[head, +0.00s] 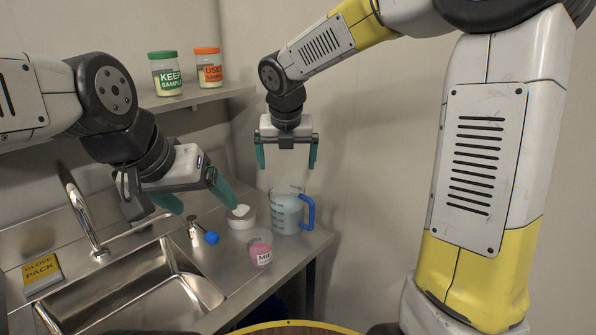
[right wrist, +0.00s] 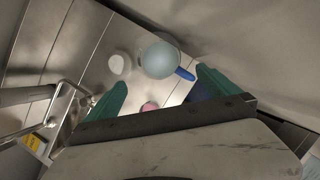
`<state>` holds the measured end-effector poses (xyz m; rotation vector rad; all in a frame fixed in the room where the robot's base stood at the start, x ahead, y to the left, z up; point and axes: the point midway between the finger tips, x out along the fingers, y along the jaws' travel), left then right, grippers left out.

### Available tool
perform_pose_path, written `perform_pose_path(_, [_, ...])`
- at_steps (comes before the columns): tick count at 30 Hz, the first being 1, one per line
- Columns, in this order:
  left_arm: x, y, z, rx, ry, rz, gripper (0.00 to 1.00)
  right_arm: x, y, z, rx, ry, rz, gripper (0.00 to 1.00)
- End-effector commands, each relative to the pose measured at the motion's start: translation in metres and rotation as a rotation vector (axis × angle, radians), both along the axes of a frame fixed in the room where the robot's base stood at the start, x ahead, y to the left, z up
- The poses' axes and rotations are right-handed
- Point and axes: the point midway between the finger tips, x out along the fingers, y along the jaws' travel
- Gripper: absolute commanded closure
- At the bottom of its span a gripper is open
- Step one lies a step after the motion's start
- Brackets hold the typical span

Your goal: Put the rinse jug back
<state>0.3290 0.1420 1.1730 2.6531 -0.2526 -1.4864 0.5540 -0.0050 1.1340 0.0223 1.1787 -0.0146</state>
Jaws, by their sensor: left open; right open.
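The rinse jug (head: 288,213) is a pale translucent jug with a blue handle on its right side. It stands upright on the steel counter near the back right, close to the wall. In the right wrist view the jug (right wrist: 161,60) is seen from above, beyond the fingertips, with its handle pointing to the lower right. My right gripper (head: 287,160) is open and empty, pointing down above the jug, apart from it. My left gripper (head: 202,198) is open and empty, over the counter beside the tap, left of the jug.
A white tub (head: 241,220) and a pink-filled jar (head: 261,253) stand by the jug. A blue-ended item (head: 211,238) lies by the sink (head: 130,285). The tap (head: 82,212) rises behind the sink. A shelf (head: 190,97) holds green-lidded (head: 166,75) and orange-lidded (head: 208,68) jars. A glove pack (head: 42,271) lies left.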

Motion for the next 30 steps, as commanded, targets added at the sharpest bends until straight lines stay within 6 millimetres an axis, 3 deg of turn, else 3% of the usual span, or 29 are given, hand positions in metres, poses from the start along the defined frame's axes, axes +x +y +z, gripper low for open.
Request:
perform_pose_path(5, [0.0,0.0,0.0,0.0,0.0,0.0,0.18,-0.022,-0.024,0.016,0.103,-0.013,-0.274,0.0])
perform_pose_path(18, [0.0,0.0,0.0,0.0,0.0,0.0,0.18,-0.13,-0.107,0.048,0.73,-0.015,-1.57,0.0])
perform_pose_path(24, [0.0,0.0,0.0,0.0,0.0,0.0,0.18,-0.18,-0.128,0.047,1.063,0.069,-2.146,0.0])
perform_pose_path(30, [0.0,0.0,0.0,0.0,0.0,0.0,0.18,-0.214,-0.136,0.042,1.311,0.208,-2.573,0.0])
